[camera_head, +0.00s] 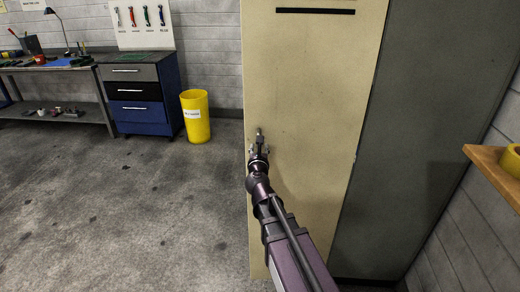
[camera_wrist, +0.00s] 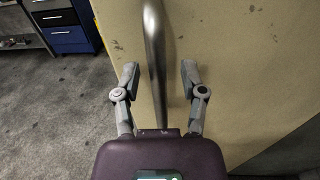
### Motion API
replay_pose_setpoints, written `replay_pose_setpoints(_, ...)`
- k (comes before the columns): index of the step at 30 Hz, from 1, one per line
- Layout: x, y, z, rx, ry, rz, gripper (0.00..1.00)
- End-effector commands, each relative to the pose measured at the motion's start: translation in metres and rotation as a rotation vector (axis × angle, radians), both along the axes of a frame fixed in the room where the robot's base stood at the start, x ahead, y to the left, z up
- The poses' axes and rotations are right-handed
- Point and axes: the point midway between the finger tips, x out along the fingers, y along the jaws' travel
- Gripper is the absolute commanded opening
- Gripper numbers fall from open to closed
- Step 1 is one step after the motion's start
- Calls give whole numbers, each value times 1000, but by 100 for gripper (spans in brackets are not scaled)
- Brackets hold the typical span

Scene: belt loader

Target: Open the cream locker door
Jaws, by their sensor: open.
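The cream locker door (camera_head: 315,90) stands upright and looks closed in the head view, with a dark slot near its top. Its surface also fills much of the wrist view (camera_wrist: 240,70). A metal bar handle (camera_wrist: 154,50) runs up the door in the wrist view. My gripper (camera_head: 260,142) is at the door's left side in the head view. In the wrist view my gripper (camera_wrist: 160,75) is open, with one finger on each side of the handle. I cannot tell whether a finger touches it. In the head view my gripper mostly hides the handle.
A grey locker side (camera_head: 430,130) stands right of the door. A wooden shelf (camera_head: 490,165) with a yellow roll (camera_head: 511,160) juts out at the right. A yellow bin (camera_head: 196,118) and blue drawer cabinet (camera_head: 140,115) stand back left. The floor (camera_head: 130,220) at left is clear.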

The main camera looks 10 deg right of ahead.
Motion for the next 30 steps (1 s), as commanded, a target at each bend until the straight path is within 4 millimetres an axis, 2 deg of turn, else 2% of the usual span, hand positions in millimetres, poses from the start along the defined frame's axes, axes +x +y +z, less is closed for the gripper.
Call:
replay_pose_setpoints(8,-9,2,0,0,0,2,54)
replay_pose_setpoints(21,-60,10,0,0,0,1,54)
replay_pose_setpoints(30,-74,14,0,0,0,-1,54)
